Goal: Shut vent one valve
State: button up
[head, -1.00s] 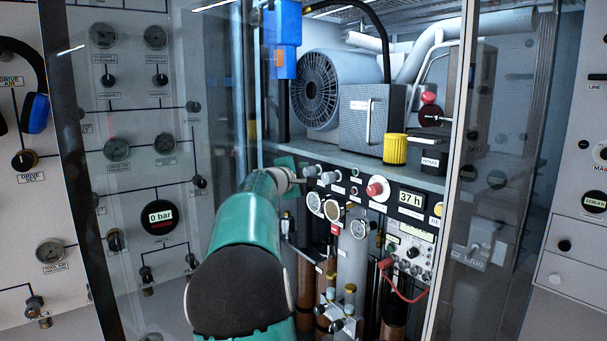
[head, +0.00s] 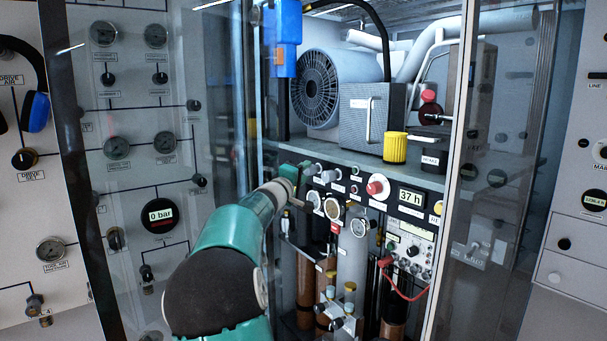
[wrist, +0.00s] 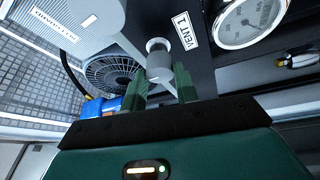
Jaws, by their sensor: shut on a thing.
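The vent one valve is a small grey knob (wrist: 160,62) in the wrist view, next to a white label reading VENT 1 (wrist: 184,30). My gripper (wrist: 160,88) has its two green fingers on either side of this knob and is shut on it. In the head view my gripper (head: 296,172) is at the left end of the black control strip, below the cabinet shelf. The fingers and wrist partly cover that end of the strip, so the knob's turned position cannot be told there.
A white-faced gauge (wrist: 248,20) is close beside the label. In the head view, another grey knob (head: 327,176) and a red knob (head: 377,186) are farther right on the strip. A glass panel (head: 225,100) stands left of the opening. A yellow cap (head: 396,148) sits on the shelf.

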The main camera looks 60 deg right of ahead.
dwell(0.3)
jog(key=o, duration=1)
jog(key=shift+a, duration=0.15)
jog(key=a, duration=0.4)
jog(key=a+f, duration=0.1)
jog(key=a, duration=0.4)
jog(key=a+f, duration=0.1)
jog(key=a, duration=0.3)
jog(key=shift+w+a+f, duration=0.15)
jog(key=shift+w+a, duration=0.05)
jog(key=shift+w, duration=0.15)
